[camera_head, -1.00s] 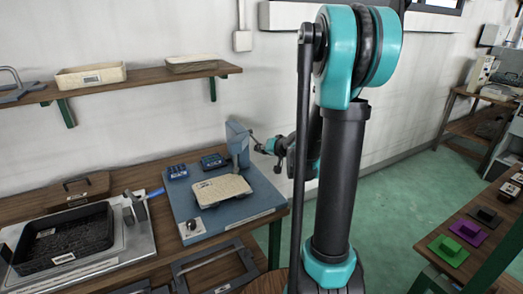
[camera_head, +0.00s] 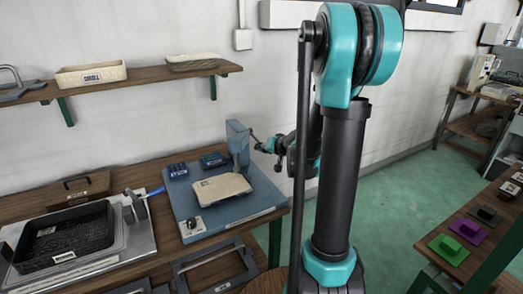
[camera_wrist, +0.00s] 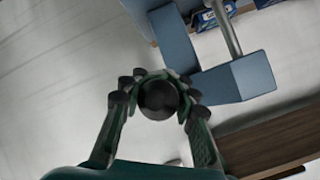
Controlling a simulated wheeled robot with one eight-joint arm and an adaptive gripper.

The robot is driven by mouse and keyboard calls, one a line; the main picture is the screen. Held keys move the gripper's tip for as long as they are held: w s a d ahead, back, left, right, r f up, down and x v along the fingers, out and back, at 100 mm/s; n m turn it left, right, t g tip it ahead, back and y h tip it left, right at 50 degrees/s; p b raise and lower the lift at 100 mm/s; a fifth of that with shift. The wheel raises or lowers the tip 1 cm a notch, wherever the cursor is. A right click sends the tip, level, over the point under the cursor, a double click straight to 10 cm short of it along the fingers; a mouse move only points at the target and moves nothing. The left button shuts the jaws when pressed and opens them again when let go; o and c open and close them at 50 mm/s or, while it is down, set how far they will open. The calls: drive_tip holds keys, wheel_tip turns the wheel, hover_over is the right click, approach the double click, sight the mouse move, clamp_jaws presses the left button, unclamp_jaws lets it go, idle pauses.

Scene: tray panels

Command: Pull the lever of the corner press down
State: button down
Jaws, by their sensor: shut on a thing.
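The corner press (camera_head: 238,140) is a blue-grey upright on a blue base plate (camera_head: 180,205) at the right end of the bench. It also shows in the wrist view (camera_wrist: 240,80). Its lever ends in a round black knob (camera_wrist: 158,98), which sits between my fingertips. My gripper (camera_head: 261,147) is shut on this knob, just right of the press head; in the wrist view the fingers (camera_wrist: 155,92) close around it from both sides. The lever's rod is mostly hidden behind the knob in the wrist view. A beige panel (camera_head: 222,190) lies on the base plate.
Two blue boxes (camera_head: 178,171) (camera_head: 213,160) stand behind the panel. A black tray (camera_head: 105,225) lies on the bench at the left. A shelf (camera_head: 140,78) hangs above. The white wall is close behind the press; green floor (camera_head: 400,180) is clear at right.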

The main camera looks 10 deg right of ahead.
drive_tip(key=shift+d, duration=0.25)
drive_tip(key=c, duration=1.4)
unclamp_jaws()
drive_tip(key=shift+w+d+f, duration=0.1)
drive_tip(key=shift+o, duration=1.1)
drive_tip(key=v, duration=1.2)
